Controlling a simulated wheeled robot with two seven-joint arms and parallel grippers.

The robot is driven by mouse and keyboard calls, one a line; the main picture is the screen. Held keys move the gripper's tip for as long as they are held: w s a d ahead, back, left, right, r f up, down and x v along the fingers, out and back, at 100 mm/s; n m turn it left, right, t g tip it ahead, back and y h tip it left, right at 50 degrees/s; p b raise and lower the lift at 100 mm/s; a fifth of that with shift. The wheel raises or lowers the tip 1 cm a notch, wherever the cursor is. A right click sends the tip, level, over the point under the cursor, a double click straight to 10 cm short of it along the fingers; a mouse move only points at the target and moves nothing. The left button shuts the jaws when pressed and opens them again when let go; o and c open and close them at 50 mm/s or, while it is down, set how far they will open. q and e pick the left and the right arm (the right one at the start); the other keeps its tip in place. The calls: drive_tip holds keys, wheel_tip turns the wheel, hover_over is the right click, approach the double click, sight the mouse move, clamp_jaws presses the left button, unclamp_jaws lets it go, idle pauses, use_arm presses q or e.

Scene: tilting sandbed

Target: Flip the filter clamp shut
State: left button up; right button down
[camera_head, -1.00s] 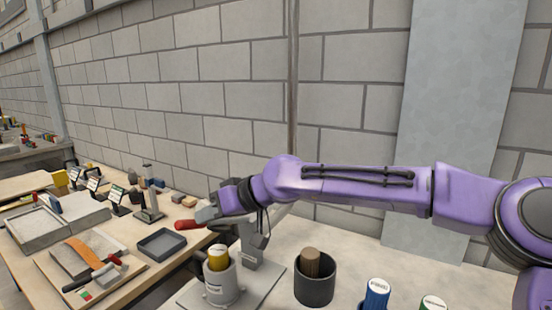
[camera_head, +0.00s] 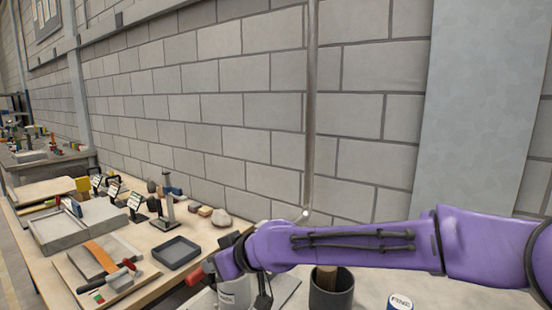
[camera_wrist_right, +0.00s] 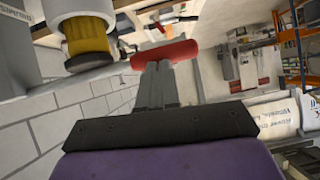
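The filter clamp's red handle (camera_head: 195,277) sits low beside the pale filter housing (camera_head: 228,295), at the left end of my right arm. In the right wrist view the red handle (camera_wrist_right: 180,52) lies across the tips of my right gripper (camera_wrist_right: 158,68), joined to a pale lever bar (camera_wrist_right: 60,90). The gripper's two fingers are together, their tips against or very close to the handle. A yellow filter cap (camera_wrist_right: 88,42) shows beside the white housing (camera_wrist_right: 72,6). In the head view my arm hides the cap and most of the clamp. My left gripper is out of view.
A dark cup (camera_head: 331,293) with a brown cylinder stands right of the housing, partly behind my arm. A white-topped container (camera_head: 400,301) is farther right. The left bench holds a grey tray (camera_head: 176,252), small stands and tools. A block wall (camera_head: 220,120) stands behind.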

drive_tip(key=shift+s+f, duration=0.15)
drive_tip(key=shift+f, duration=0.15)
drive_tip(key=s+d+r+p, duration=0.2)
drive_tip(key=s+d+r, duration=0.3)
drive_tip(key=r, duration=0.5)
drive_tip(key=shift+s+d, duration=0.25)
drive_tip(key=shift+d, duration=0.85)
drive_tip(key=shift+d, duration=0.1)
